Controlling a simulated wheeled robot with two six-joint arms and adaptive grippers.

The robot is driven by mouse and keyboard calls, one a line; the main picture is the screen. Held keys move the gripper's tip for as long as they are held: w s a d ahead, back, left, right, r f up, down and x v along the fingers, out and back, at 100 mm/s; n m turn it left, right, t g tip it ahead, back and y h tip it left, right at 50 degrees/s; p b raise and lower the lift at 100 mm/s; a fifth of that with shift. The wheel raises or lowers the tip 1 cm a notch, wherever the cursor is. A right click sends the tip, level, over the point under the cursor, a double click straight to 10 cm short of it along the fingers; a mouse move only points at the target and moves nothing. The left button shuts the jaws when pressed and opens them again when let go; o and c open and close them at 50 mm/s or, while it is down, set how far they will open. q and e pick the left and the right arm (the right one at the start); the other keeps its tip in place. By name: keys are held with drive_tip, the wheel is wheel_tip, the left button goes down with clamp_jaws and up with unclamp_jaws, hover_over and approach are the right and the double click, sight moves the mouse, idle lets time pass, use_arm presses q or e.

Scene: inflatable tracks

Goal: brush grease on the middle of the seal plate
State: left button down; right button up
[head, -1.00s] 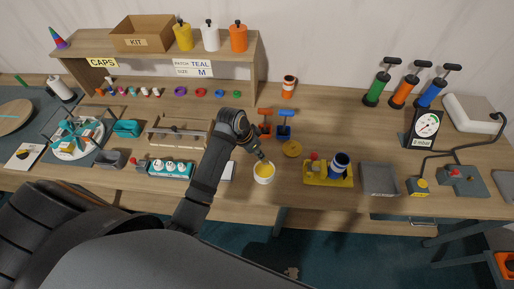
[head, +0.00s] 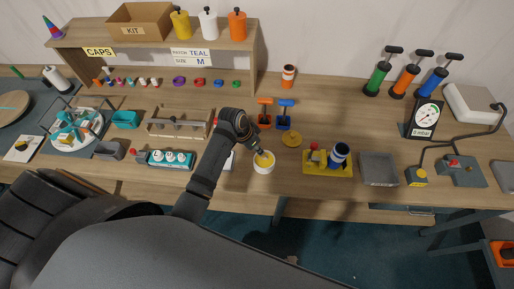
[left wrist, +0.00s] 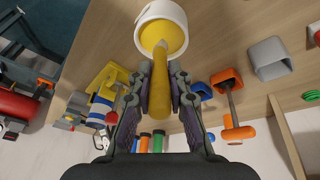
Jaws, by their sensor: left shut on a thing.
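My left gripper (head: 256,150) is shut on a yellow-handled brush (head: 265,157), which points down at a white pot (head: 263,168) near the table's front edge. In the left wrist view the gripper (left wrist: 160,95) has a finger on each side of the yellow handle (left wrist: 160,85). The brush's far end is inside the white pot (left wrist: 140,36), over the yellow grease (left wrist: 174,38); I cannot tell how deep it reaches. I cannot tell for sure which thing is the seal plate. My right gripper is not in view.
Orange (head: 265,121) and blue (head: 284,122) tools stand behind. A teal block (head: 157,162) with white round pieces lies left.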

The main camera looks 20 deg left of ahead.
use_arm(q)
drive_tip(key=shift+s+f, duration=0.1)
drive_tip(key=shift+f, duration=0.5)
idle(1.6)
drive_tip(key=shift+r, duration=3.55)
